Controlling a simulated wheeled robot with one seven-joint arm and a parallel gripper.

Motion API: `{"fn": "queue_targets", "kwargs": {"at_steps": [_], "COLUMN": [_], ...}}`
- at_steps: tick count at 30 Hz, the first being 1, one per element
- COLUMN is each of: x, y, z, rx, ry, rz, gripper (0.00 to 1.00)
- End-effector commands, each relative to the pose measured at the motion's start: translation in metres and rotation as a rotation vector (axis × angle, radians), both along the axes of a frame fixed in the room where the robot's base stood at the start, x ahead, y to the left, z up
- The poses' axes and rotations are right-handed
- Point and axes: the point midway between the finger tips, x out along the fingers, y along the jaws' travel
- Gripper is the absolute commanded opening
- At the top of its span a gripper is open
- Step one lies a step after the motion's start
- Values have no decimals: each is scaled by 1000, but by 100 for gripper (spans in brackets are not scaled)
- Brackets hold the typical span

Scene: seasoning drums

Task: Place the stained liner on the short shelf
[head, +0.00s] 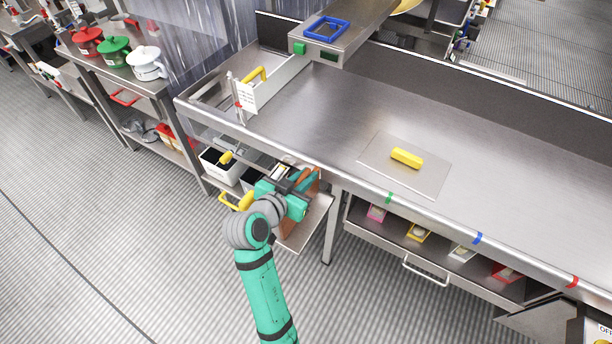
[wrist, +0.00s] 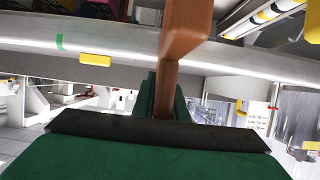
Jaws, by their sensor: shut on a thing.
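My gripper (head: 298,183) is at the front edge of the steel counter, left of the counter leg. It is shut on a brown piece (wrist: 185,35), the likely stained liner. In the wrist view the piece stretches up and away from my fingers (wrist: 166,98), narrow at the grip and broader at the top. In the head view brown (head: 313,184) shows beside and below the gripper, partly hidden by it. A short grey shelf (head: 316,217) shows below the counter edge, just beyond and below my gripper. I cannot tell whether the brown piece touches it.
The counter (head: 330,120) carries a flat plate (head: 378,165) with a yellow block (head: 407,158). White bins (head: 222,168) stand below the counter to the left. An open drawer (head: 420,250) with several coloured items is to the right. Floor at the front left is clear.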

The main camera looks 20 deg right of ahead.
Motion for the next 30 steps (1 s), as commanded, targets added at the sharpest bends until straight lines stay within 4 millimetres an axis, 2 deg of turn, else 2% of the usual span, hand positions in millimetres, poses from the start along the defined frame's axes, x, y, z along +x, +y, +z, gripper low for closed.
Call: {"fn": "queue_targets", "kwargs": {"at_steps": [8,9,11,22,26,30], "x": [0,0,0,0,-7,-22], "y": [0,0,0,0,11,31], "z": [-1,-2,-2,2,7,17], "rx": [-1,0,0,1,0,-1], "ry": [-1,0,0,-2,-1,-4], "rz": [0,0,0,0,2,3], "gripper": [0,17,31,31,31,31]}}
